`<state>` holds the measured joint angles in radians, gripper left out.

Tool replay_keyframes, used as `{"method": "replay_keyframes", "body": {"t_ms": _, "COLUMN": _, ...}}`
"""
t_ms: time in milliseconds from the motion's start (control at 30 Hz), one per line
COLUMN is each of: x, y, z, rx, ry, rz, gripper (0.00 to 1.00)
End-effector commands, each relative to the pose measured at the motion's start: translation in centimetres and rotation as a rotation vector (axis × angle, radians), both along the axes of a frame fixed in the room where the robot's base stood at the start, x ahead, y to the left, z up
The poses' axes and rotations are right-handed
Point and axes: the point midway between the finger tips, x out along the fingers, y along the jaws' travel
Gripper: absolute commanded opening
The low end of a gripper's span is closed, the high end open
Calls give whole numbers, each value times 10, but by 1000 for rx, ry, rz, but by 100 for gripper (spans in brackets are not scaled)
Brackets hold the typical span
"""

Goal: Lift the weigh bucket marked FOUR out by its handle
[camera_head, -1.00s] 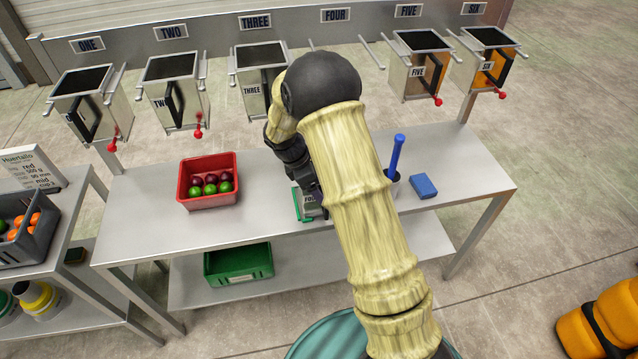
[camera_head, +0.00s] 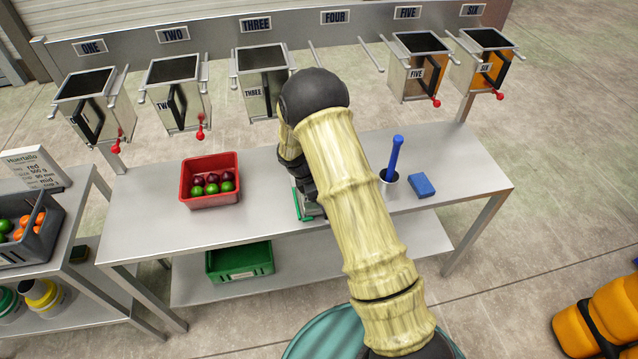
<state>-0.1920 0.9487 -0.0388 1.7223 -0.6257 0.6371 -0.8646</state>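Under the sign FOUR (camera_head: 335,17) the two hanger rails (camera_head: 370,54) are bare, with no bucket between them. A small grey boxy thing (camera_head: 312,210) with green along its edge is at the middle of the steel table, mostly behind my arm. A label on it showed earlier and looked like FOUR; it is covered now. My gripper (camera_head: 309,190) is low over the table, right at this grey thing. Its fingertips are hidden by my arm, so I cannot tell whether they are open or touch a handle.
Other buckets hang at ONE (camera_head: 90,100), TWO (camera_head: 175,92), THREE (camera_head: 260,80), FIVE (camera_head: 417,68) and SIX (camera_head: 483,60).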

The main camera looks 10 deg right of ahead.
Motion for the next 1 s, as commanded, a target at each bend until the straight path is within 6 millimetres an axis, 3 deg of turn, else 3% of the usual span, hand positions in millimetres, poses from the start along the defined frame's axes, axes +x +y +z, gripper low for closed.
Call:
{"method": "replay_keyframes", "body": {"t_ms": 467, "x": 0, "y": 0, "z": 0, "rx": 0, "ry": -1, "rz": -1, "gripper": 77}}
{"method": "replay_keyframes", "body": {"t_ms": 833, "x": 0, "y": 0, "z": 0, "rx": 0, "ry": 0, "rz": -1, "gripper": 4}}
{"method": "replay_keyframes", "body": {"t_ms": 867, "x": 0, "y": 0, "z": 0, "rx": 0, "ry": 0, "rz": -1, "gripper": 0}}
{"method": "replay_keyframes", "body": {"t_ms": 1000, "x": 1, "y": 0, "z": 1, "rx": 0, "ry": -3, "rz": -1, "gripper": 0}}
